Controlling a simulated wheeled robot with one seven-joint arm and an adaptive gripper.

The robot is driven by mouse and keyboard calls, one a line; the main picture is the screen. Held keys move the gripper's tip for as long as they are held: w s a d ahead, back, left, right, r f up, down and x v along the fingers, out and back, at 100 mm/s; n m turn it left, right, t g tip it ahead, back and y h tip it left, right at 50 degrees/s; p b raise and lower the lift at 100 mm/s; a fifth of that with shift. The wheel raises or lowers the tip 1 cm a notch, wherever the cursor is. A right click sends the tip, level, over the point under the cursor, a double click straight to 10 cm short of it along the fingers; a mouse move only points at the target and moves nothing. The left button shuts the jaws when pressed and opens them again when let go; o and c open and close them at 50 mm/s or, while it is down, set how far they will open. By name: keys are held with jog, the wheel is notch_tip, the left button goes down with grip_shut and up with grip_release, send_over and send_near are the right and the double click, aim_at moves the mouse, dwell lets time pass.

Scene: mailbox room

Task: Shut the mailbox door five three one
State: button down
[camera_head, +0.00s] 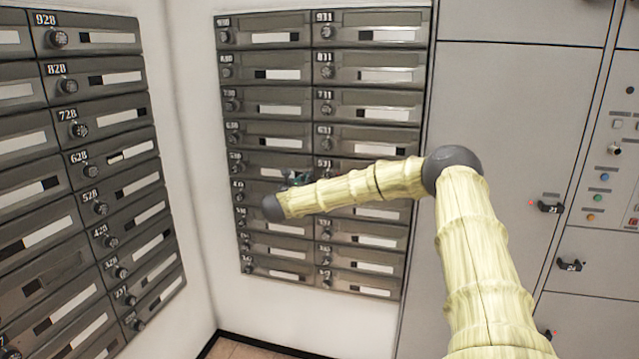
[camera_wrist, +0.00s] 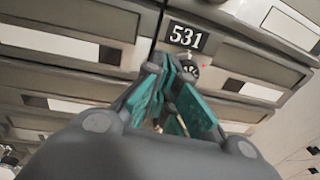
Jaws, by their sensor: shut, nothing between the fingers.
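My gripper (camera_wrist: 172,70), with teal fingers, is shut and empty in front of the lock end of the door, partly covering the lock. In the head view my gripper (camera_head: 294,178) is small and dark before the bank. Contact is unclear.
Neighbouring mailbox doors (camera_head: 268,131) surround 531 in two columns. Another bank (camera_head: 95,120) stands on the left wall. A grey cabinet (camera_head: 500,110) with handles stands at the right. A strip of floor (camera_head: 240,349) shows below.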

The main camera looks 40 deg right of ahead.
jog(key=s+b+v, duration=0.1)
jog(key=b+v, duration=0.1)
jog(key=v, duration=0.5)
jog(key=w+a+f+n+t+y, duration=0.1)
jog(key=a+f+n+t+y, duration=0.25)
jog(key=a+f+n, duration=0.6)
jog(key=w+a+f+n+t+y, duration=0.15)
jog(key=a+f+n+y, duration=0.4)
jog(key=a, duration=0.65)
jog(key=s+a+f+n+y, duration=0.2)
jog(key=s+a+f+n, duration=0.4)
jog(key=f, duration=0.3)
jog(key=s+a+f+n+y, duration=0.2)
jog(key=s+a+f+n, duration=0.2)
jog(key=a+f+n, duration=0.35)
jog(key=s+a+f+n+g+y, duration=0.25)
jog(key=s+a+f+n, duration=0.25)
jog(key=s+f, duration=0.45)
jog(key=s+a+f+n+g+y, duration=0.1)
jog(key=s+a+f+n+g, duration=0.45)
jog(key=s, duration=0.75)
jog(key=s+d+f+n+g, duration=0.1)
jog(key=s+n, duration=0.3)
jog(key=s, duration=0.8)
jog(key=s+d+f+n+g, duration=0.2)
jog(key=s+n, duration=0.3)
jog(key=s, duration=0.7)
jog(key=shift+d+f+g+p, duration=0.3)
jog(key=shift+f+g+p, duration=0.1)
jog(key=shift+f+g, duration=0.45)
